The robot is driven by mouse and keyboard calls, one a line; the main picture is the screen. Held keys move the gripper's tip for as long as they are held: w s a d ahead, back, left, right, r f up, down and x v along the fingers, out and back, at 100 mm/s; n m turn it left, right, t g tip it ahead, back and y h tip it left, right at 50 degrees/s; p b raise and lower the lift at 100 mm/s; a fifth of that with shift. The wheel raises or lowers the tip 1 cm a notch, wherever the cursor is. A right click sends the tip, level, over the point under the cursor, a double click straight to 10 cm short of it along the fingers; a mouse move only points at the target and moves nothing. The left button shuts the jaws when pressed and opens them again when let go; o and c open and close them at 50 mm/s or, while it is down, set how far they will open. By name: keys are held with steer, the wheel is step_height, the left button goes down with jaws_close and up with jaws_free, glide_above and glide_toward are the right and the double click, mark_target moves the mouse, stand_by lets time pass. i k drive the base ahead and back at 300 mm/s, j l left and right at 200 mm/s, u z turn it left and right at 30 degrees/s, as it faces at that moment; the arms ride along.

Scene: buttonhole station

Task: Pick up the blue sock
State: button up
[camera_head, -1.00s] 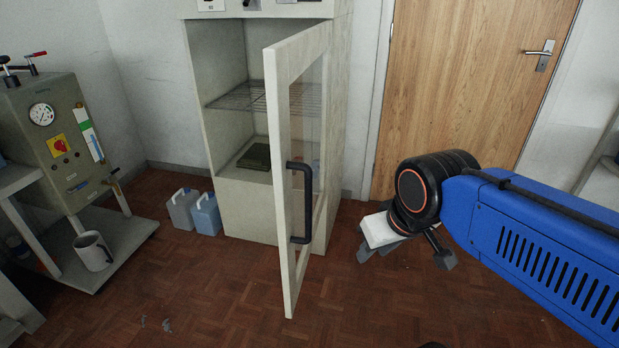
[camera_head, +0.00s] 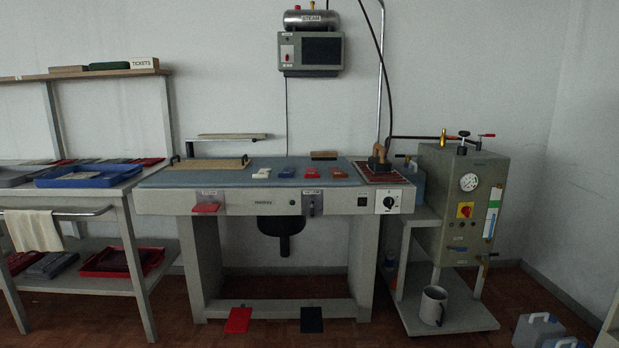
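I see nothing that I can clearly make out as a sock. A small blue item (camera_head: 287,172) lies on the padded top of the pressing table (camera_head: 225,178), between a small white item (camera_head: 262,173) and a small reddish-brown item (camera_head: 311,173). It is too small to tell whether it is the blue sock. My gripper and arm are out of view.
A rack on the left holds a blue tray (camera_head: 88,176) above and a red tray (camera_head: 120,263) below. Red (camera_head: 238,320) and dark (camera_head: 312,319) pedals sit low under the table. A steam boiler (camera_head: 462,205) stands on a cart at right, with a mug (camera_head: 433,305) below.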

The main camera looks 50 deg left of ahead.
mark_target(288, 171)
steer(key=j+u, duration=0.1)
steer(key=u, duration=0.25)
steer(key=i+j+u, duration=0.1)
steer(key=u, duration=0.25)
steer(key=k+l+u, duration=0.15)
steer(key=u, duration=1.1)
